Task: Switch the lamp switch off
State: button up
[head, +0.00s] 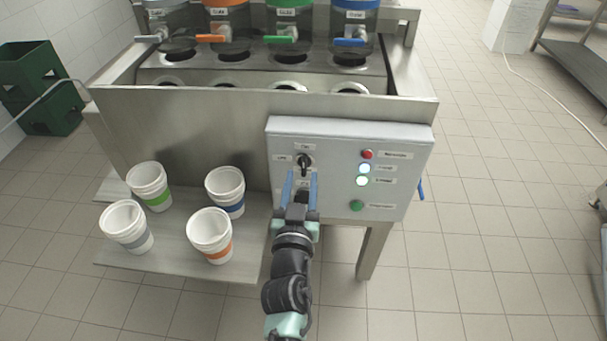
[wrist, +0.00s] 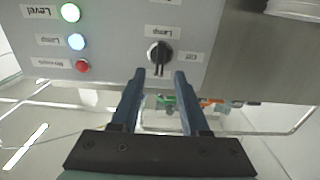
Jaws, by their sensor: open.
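The lamp switch (head: 304,161) is a black rotary knob on the left of a grey control box (head: 345,130). In the wrist view the knob (wrist: 159,53) has a "Lamp" label on one side and an "Off" label (wrist: 194,57) to its right. My gripper (head: 300,176) is in front of the box, just below the knob in the head view. In the wrist view the fingertips (wrist: 159,74) lie either side of the knob's handle end; contact cannot be told. The lamp indicator (wrist: 76,41) glows bluish white.
A red button (head: 367,154), two lit indicators (head: 362,175) and a green button (head: 357,205) are on the box's right. Several white cups (head: 210,229) with coloured bands stand on a low shelf at left. Dispensers (head: 288,22) with coloured taps are behind.

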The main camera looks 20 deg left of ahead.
aim_at(304, 166)
jog(key=shift+b+x, duration=0.6)
jog(key=shift+x, duration=1.45)
grip_shut()
